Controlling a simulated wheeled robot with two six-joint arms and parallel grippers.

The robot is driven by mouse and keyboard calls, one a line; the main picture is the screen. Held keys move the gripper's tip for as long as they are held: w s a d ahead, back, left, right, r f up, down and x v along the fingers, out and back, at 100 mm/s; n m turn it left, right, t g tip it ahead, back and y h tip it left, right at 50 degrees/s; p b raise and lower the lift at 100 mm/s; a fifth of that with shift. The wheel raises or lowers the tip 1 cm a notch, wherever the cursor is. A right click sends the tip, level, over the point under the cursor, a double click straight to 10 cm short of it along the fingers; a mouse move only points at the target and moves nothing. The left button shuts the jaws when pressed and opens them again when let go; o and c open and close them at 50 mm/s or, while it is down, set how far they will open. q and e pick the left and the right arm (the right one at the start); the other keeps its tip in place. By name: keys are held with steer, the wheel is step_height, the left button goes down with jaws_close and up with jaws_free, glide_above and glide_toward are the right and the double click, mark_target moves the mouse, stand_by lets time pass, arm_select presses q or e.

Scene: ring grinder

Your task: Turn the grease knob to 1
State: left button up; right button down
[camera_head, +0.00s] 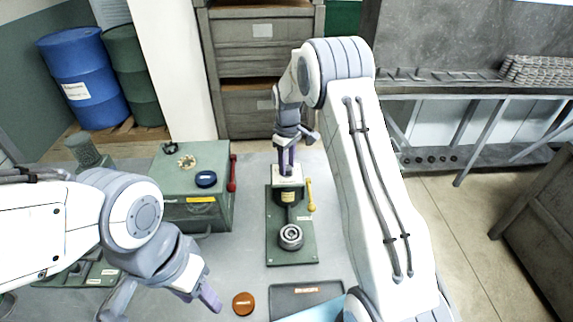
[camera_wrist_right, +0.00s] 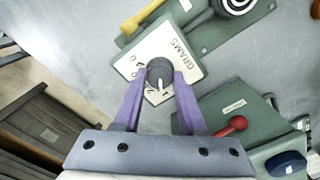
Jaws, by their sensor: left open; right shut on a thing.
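The dark round knob (camera_wrist_right: 159,72) sits on a white dial plate (camera_wrist_right: 188,47) marked GRAMS with several digits around it. Its white pointer line points toward the bottom of the right wrist view; the digit there is partly hidden and I cannot read it. My right gripper (camera_wrist_right: 158,82) is shut on the knob, one purple finger on each side. In the head view the right gripper (camera_head: 287,168) reaches down onto the plate on top of the green grinder stand (camera_head: 280,252). My left gripper (camera_head: 165,300) is open and empty at the lower left, apart from the stand.
A yellow-handled lever (camera_head: 310,195) stands beside the stand. A green box (camera_head: 178,178) with a red lever (camera_head: 232,172) and a blue cap (camera_head: 206,179) is to its left. A brown disc (camera_head: 243,303) and a dark tray (camera_head: 306,290) lie in front.

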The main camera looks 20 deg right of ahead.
steer(key=shift+w+r+n, duration=0.2)
steer(key=shift+n, duration=0.1)
steer(key=c, duration=0.7)
jaws_free()
steer(key=shift+o, duration=1.1)
steer(key=shift+s+f, duration=0.1)
step_height(320, 180, up, 10)
steer(key=b, duration=0.2)
steer(key=shift+r+b, duration=0.25)
steer(key=shift+b, duration=0.05)
